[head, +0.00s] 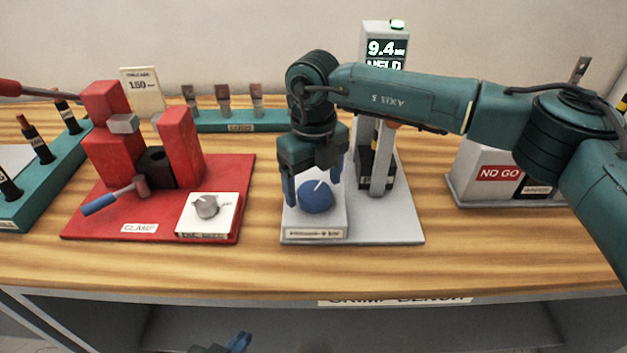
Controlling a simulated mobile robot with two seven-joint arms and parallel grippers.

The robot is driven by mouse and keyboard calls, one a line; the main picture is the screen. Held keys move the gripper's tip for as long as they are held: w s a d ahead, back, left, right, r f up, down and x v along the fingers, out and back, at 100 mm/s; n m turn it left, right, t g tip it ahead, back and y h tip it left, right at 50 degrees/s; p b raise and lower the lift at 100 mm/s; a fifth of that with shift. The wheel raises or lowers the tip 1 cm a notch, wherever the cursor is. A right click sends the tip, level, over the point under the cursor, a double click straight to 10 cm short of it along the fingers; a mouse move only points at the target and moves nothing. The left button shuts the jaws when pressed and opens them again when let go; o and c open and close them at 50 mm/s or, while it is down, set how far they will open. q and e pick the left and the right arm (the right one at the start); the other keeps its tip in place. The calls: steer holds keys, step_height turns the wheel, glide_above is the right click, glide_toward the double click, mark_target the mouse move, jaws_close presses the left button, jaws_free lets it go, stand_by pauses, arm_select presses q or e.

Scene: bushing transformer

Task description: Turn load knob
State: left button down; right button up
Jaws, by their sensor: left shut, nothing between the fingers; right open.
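A blue knob (316,198) with a white pointer line sits on a white box with a small unreadable label, on a grey plate (390,228). My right gripper (313,192) points down over this knob, open, with one blue finger at its left and the other at its upper right. I cannot tell whether the fingers touch it. A second knob, grey (206,206), sits on a white box on the red clamp base (110,222). My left gripper (238,342) shows only partly at the bottom edge, below the bench front, shut and empty.
A display post (385,45) reading 9.4 stands behind the blue knob. The red clamp (181,145) has a blue-handled lever (100,204). A teal rack (240,127) is behind, another at left. A NO GO box (480,173) stands right. The bench front (250,270) is clear.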

steer(key=shift+f, duration=0.5)
steer(key=c, duration=1)
